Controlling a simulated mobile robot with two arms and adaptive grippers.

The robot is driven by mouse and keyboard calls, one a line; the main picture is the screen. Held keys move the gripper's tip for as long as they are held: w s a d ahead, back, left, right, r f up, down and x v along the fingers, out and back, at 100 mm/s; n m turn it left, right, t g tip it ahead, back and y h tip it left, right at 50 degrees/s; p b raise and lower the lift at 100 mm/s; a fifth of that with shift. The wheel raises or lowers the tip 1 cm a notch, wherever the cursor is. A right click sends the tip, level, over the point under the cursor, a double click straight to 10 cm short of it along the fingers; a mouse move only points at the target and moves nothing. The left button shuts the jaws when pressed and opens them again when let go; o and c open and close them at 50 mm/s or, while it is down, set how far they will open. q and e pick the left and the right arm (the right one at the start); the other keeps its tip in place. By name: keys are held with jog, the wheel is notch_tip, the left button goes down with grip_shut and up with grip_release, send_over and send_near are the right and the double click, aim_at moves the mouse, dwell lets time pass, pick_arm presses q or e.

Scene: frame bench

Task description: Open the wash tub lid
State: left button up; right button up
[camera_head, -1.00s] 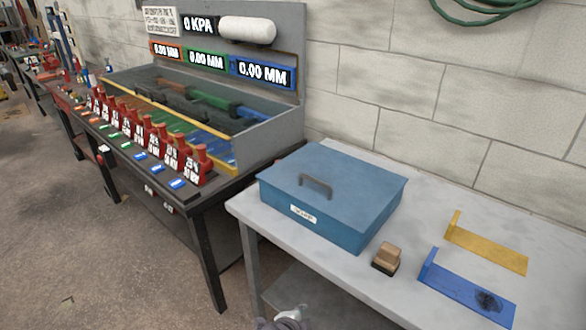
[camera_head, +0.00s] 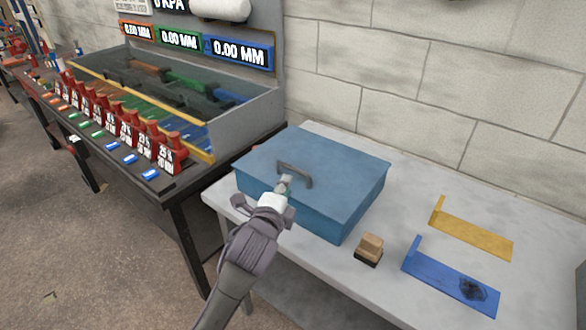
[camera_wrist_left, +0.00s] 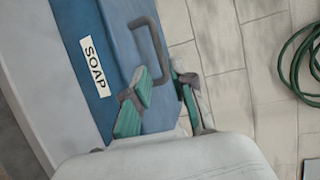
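The blue wash tub (camera_head: 305,210) stands on a pale table with its flat blue lid (camera_head: 335,160) shut. A grey bar handle (camera_head: 295,174) rises from the lid. It also shows in the left wrist view (camera_wrist_left: 153,45), above a white SOAP label (camera_wrist_left: 95,66). My left gripper (camera_head: 286,184) is over the front of the tub, close to the handle. In the left wrist view its green-padded fingers (camera_wrist_left: 164,84) are apart, with the handle just ahead of them. I cannot tell if they touch it. My arm hides the tub's front label in the head view. My right gripper is out of view.
A wooden brush (camera_head: 369,249) lies to the right of the tub. A yellow bracket (camera_head: 470,232) and a blue bracket (camera_head: 445,280) lie farther right. A bench with red weights (camera_head: 168,155) stands at the left. A block wall is behind.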

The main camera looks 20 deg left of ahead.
aim_at(293, 170)
pick_arm(q)
jog(key=w, duration=0.3)
jog(key=w+f, duration=0.1)
jog(key=w, duration=0.5)
jog(key=shift+w+a+f, duration=0.25)
jog(key=shift+f, duration=0.15)
grip_shut()
